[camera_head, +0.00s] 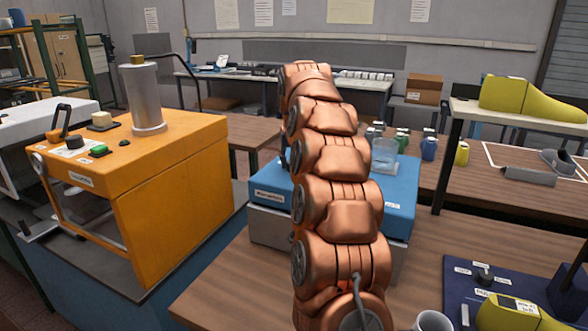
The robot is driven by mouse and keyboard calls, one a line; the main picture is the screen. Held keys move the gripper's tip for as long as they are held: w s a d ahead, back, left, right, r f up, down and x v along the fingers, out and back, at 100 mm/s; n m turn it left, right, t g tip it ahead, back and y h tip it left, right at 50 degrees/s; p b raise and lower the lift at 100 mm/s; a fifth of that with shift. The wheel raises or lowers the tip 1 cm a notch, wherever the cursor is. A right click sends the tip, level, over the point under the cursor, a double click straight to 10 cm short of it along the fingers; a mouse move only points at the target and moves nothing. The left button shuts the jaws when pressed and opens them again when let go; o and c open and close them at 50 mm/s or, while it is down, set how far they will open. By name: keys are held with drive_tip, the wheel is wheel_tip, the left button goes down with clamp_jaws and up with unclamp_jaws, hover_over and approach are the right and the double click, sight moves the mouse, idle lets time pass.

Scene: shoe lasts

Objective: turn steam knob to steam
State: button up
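Two dark knobs show in the head view, and I cannot tell from the tiny labels which is the steam knob. One dark knob (484,275) stands on a navy panel (449,290) at the lower right, with small white labels around it. A second black knob (75,142) sits on top of the orange machine (175,205) at the left, beside a green button (98,150) and a black lever (61,118). My copper arm fills the middle of the view. My gripper is not visible.
A blue-topped machine (402,190) stands behind my arm. A grey cup (432,321) is at the bottom edge, left of a yellow shoe last (510,315) by the navy panel. Another yellow last (530,98) lies on a raised shelf. Bare wooden tabletop (460,232) lies right of my arm.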

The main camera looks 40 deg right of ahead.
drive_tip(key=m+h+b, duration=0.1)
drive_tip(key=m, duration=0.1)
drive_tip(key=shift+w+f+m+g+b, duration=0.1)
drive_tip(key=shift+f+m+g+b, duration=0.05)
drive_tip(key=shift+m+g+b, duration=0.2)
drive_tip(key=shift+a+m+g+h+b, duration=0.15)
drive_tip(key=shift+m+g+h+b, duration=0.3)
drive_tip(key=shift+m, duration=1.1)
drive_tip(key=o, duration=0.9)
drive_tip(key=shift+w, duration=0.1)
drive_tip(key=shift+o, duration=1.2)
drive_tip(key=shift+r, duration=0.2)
